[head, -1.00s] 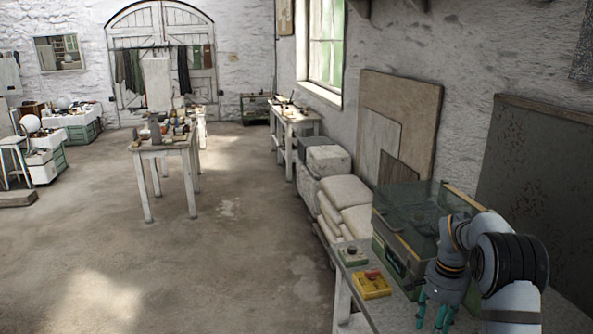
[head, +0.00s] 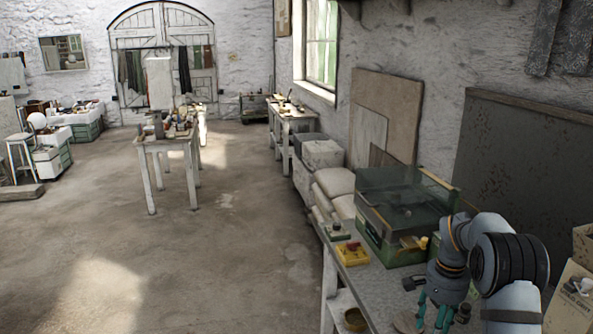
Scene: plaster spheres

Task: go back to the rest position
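My gripper (head: 433,315) hangs at the lower right of the head view, pointing down over the grey workbench (head: 385,288). Its teal fingers stand apart and nothing shows between them. The fingertips are near the bottom of the picture, and their height above the bench is hard to judge. My arm is bent, with the wrist beside the glass-topped case.
The glass-topped green case (head: 400,215) stands on the bench close behind my gripper. A dark board (head: 520,165) leans at the wall. Open floor (head: 210,265) lies left.

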